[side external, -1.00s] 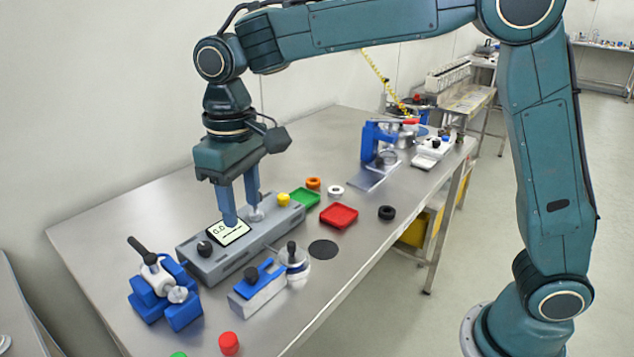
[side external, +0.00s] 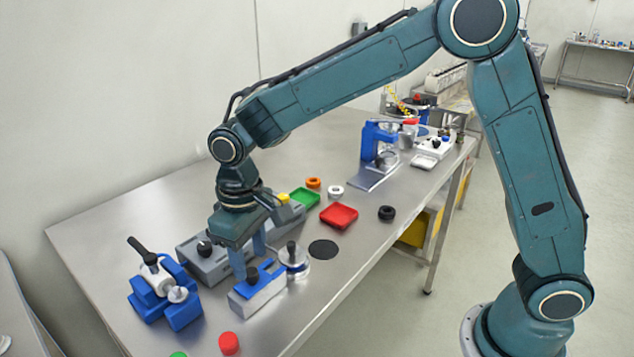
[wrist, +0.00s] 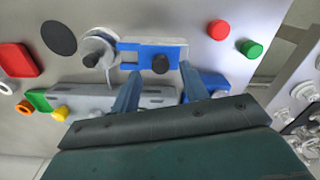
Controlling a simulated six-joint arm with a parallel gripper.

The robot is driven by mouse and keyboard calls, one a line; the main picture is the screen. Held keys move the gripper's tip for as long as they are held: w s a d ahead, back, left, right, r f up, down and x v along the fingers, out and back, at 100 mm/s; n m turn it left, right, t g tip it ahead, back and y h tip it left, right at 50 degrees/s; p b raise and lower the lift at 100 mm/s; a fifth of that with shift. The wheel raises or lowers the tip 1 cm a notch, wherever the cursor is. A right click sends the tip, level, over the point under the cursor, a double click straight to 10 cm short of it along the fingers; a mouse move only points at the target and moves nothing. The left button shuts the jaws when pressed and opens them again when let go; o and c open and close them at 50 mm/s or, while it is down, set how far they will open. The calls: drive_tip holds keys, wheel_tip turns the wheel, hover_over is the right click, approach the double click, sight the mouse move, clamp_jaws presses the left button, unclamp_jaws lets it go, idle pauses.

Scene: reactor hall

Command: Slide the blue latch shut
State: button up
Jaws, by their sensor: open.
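The blue latch (side external: 269,275) lies on top of a pale block at the front of the bench. A black knob (side external: 252,274) stands up from it; in the wrist view the knob (wrist: 160,64) is near the latch's middle. The blue plate (wrist: 128,47) reaches left there towards a round metal fixture; whether they touch is unclear. My gripper (side external: 250,264) is open, pointing down just over the latch. In the wrist view its fingers (wrist: 160,70) lie either side of the knob, with gaps. Their exact height is hard to tell.
The round metal fixture (side external: 294,258) stands close beside the latch block. A long grey instrument box (side external: 205,262) lies behind my gripper. A blue clamp-like device (side external: 165,290) is at left, a red cap (side external: 229,343) in front. A red tray (side external: 339,215) lies farther back.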

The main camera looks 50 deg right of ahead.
drive_tip(key=shift+f, duration=1.4)
drive_tip(key=shift+c, duration=0.5)
